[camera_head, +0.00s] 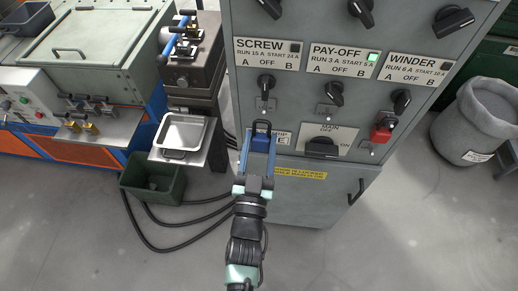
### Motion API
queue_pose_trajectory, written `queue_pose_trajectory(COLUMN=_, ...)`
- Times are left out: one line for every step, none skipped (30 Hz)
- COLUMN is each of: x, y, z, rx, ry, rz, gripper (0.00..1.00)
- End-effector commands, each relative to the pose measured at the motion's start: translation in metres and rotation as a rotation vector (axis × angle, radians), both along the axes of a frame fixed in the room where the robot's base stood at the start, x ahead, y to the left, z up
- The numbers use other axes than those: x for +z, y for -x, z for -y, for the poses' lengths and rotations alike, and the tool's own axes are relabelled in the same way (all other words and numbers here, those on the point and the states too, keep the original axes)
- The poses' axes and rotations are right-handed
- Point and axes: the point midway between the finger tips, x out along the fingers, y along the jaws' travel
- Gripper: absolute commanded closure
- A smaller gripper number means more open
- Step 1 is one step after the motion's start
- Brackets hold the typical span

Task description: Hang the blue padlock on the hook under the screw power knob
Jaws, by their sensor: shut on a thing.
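My gripper (259,148) is in front of the grey control cabinet, shut on the blue padlock (260,141). The padlock is upright between the fingertips, with its dark shackle on top. The screw power knob (266,83) is on the cabinet under the SCREW label, above the padlock in the picture. A small hook plate (265,104) sits just under that knob. The shackle top shows a little below the plate, and a gap shows between them. The hook's exact shape is too small to tell.
A red padlock (381,133) is under the winder knob (401,99). The pay-off knob (335,92) has a bare hook plate (326,112) below it. The main switch (322,147) juts out right of my gripper. A metal tray (158,134) and green bin (128,181) are at left.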

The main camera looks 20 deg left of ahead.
Motion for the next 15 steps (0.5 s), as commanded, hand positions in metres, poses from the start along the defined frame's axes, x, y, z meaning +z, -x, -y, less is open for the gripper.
queue_pose_trajectory(x=-0.001, y=-0.003, z=-0.001, rx=0.000, ry=-0.001, rz=0.002, gripper=1.00)
queue_pose_trajectory(x=-0.001, y=-0.005, z=-0.001, rx=0.000, ry=-0.001, rz=0.002, gripper=1.00)
queue_pose_trajectory(x=-0.001, y=-0.008, z=-0.002, rx=0.000, ry=-0.001, rz=0.002, gripper=1.00)
queue_pose_trajectory(x=-0.001, y=-0.009, z=-0.003, rx=0.000, ry=-0.001, rz=0.002, gripper=1.00)
queue_pose_trajectory(x=-0.001, y=-0.011, z=-0.003, rx=0.000, ry=-0.001, rz=0.002, gripper=1.00)
queue_pose_trajectory(x=-0.002, y=-0.013, z=-0.004, rx=0.000, ry=0.000, rz=0.001, gripper=1.00)
queue_pose_trajectory(x=-0.002, y=-0.015, z=-0.004, rx=0.000, ry=0.000, rz=0.001, gripper=1.00)
queue_pose_trajectory(x=-0.002, y=-0.017, z=-0.005, rx=0.000, ry=0.000, rz=0.001, gripper=1.00)
queue_pose_trajectory(x=-0.002, y=-0.019, z=-0.006, rx=0.000, ry=-0.001, rz=0.002, gripper=1.00)
queue_pose_trajectory(x=-0.002, y=-0.021, z=-0.006, rx=0.001, ry=0.000, rz=0.002, gripper=1.00)
queue_pose_trajectory(x=-0.003, y=-0.023, z=-0.007, rx=0.001, ry=0.001, rz=0.002, gripper=1.00)
queue_pose_trajectory(x=-0.003, y=-0.025, z=-0.007, rx=0.001, ry=0.001, rz=0.001, gripper=1.00)
queue_pose_trajectory(x=-0.003, y=-0.026, z=-0.008, rx=0.001, ry=0.001, rz=0.001, gripper=1.00)
queue_pose_trajectory(x=-0.003, y=-0.028, z=-0.009, rx=0.001, ry=0.001, rz=0.002, gripper=1.00)
queue_pose_trajectory(x=-0.003, y=-0.031, z=-0.009, rx=0.001, ry=0.001, rz=0.002, gripper=1.00)
